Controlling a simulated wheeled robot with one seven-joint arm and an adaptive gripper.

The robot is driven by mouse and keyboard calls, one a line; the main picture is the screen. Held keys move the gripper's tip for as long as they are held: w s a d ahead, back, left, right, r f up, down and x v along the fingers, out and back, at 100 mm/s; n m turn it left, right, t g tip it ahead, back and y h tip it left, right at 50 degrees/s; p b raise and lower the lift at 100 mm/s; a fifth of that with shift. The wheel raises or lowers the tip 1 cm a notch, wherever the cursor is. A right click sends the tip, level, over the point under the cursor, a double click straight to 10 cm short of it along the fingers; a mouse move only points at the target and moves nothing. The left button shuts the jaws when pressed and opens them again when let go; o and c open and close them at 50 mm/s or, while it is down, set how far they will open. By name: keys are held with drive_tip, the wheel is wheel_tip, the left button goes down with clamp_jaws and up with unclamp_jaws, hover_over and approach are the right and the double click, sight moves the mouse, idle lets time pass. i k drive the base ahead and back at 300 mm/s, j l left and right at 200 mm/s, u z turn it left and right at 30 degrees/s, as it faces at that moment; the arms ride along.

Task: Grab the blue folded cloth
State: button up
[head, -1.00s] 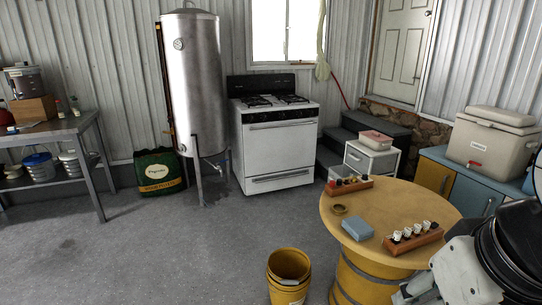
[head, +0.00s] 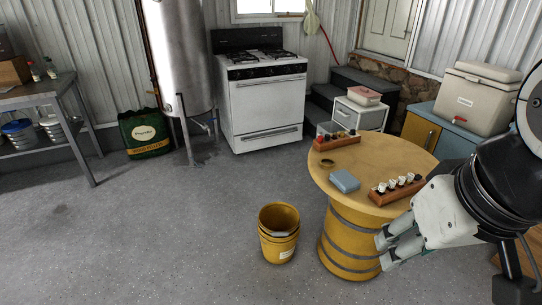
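The blue folded cloth (head: 345,181) lies flat on the round yellow barrel table (head: 375,155), near its front left edge. My gripper (head: 382,252) is at the lower right, in front of the table's barrel body and below the tabletop. It is apart from the cloth, lower and to its right. Two pale fingers show with a gap between them and nothing visible in it.
A wooden rack of small bottles (head: 397,187) stands right of the cloth, and another rack (head: 337,140) is at the tabletop's back left. A small brass ring (head: 327,163) lies behind the cloth. A yellow bucket (head: 279,232) stands on the floor left of the table.

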sight(343, 180)
drive_tip(key=i+j+z, duration=0.3)
drive_tip(key=i, duration=0.25)
drive_tip(key=i+j+z, duration=0.25)
drive_tip(key=i, duration=0.3)
